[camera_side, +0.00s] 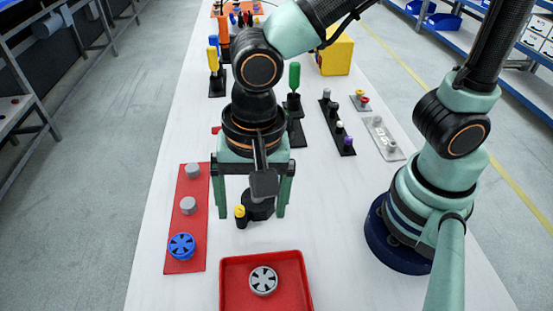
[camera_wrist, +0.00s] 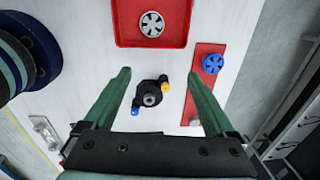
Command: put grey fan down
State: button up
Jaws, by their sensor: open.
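The grey fan (camera_side: 263,281) lies flat in the red tray (camera_side: 233,267) at the front of the side view. In the wrist view the grey fan (camera_wrist: 152,24) is in the tray (camera_wrist: 126,40) at the top. My gripper (camera_side: 252,205) is open, with its two green fingers wide apart. It hangs over a black round fixture with a yellow part (camera_side: 240,212), behind the tray. In the wrist view the black fixture (camera_wrist: 150,92) shows between the fingertips of my gripper (camera_wrist: 158,75). The fingers are apart from the fan and hold nothing that I can see.
A red board (camera_side: 185,256) left of the tray bears a blue fan (camera_side: 181,246) and two grey knobs (camera_side: 188,205). A black strip (camera_side: 337,130) and a grey plate (camera_side: 385,142) lie at the right. A yellow box (camera_side: 336,55) and upright tools stand behind. White table is bare right of the tray.

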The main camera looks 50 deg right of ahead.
jog(key=w+d+r+n+t, duration=0.1)
jog(key=w+d+r+n, duration=0.1)
jog(key=d, duration=0.5)
jog(key=w+d+r+n+t, duration=0.2)
jog(key=w+d+r+n, duration=0.1)
jog(key=d, duration=0.5)
jog(key=w+d+r+n+t, duration=0.2)
jog(key=d+r+n, duration=0.2)
jog(key=d, duration=0.3)
jog(key=shift+w+d+r+n+h, duration=0.3)
jog(key=shift+w+d+r, duration=0.05)
jog(key=shift+w+r, duration=0.05)
